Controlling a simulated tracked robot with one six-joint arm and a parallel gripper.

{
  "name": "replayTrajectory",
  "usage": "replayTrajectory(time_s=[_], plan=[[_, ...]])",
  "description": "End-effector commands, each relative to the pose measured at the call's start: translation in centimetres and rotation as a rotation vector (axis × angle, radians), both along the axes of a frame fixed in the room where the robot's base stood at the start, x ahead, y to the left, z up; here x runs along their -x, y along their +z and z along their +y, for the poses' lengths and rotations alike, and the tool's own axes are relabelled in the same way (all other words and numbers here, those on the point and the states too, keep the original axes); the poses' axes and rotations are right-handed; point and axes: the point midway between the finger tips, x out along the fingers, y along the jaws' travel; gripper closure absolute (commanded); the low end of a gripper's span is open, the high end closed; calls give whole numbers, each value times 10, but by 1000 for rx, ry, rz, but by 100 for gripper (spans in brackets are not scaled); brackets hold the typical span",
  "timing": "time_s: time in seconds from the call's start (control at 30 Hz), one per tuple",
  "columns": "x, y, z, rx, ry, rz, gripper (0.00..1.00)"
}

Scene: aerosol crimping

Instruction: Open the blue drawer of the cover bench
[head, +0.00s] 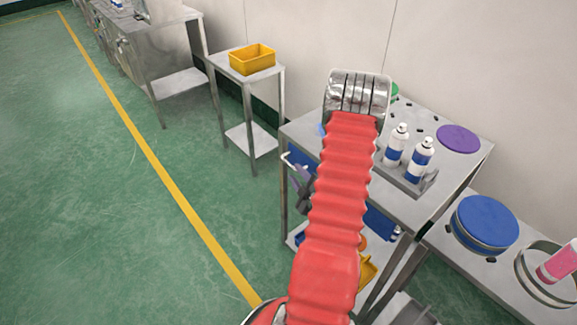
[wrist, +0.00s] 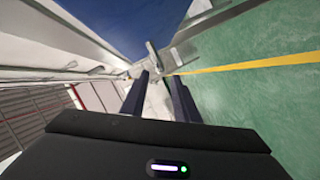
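The cover bench (head: 453,177) is a steel table on the right in the head view. The front of its blue drawer (head: 300,158) shows under the top's left edge, partly hidden by my red-sleeved arm. The drawer's blue face (wrist: 120,20) fills the top of the wrist view. Its pale handle (wrist: 152,55) stands out from it, just beyond and between my fingertips. My gripper (wrist: 157,76) is open, its two dark fingers apart with nothing between them. In the head view my gripper (head: 301,190) is beside the drawer front, partly hidden. I cannot tell whether the drawer is fully shut.
Two spray cans (head: 396,146) (head: 419,161) stand in a tray on the bench, near a purple disc (head: 458,138). A yellow bin (head: 252,58) sits on a small table behind. Green floor (head: 120,220) is free to the left, crossed by a yellow line.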

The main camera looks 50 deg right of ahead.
Motion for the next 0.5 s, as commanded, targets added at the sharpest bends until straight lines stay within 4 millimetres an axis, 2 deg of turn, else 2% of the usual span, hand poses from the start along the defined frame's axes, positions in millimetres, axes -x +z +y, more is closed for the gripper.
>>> replayTrajectory(time_s=[0.3, 0.5], plan=[[-42, -11, -24, 0, 1, -1, 72], [-59, -16, -35, -1, 1, 1, 72]])
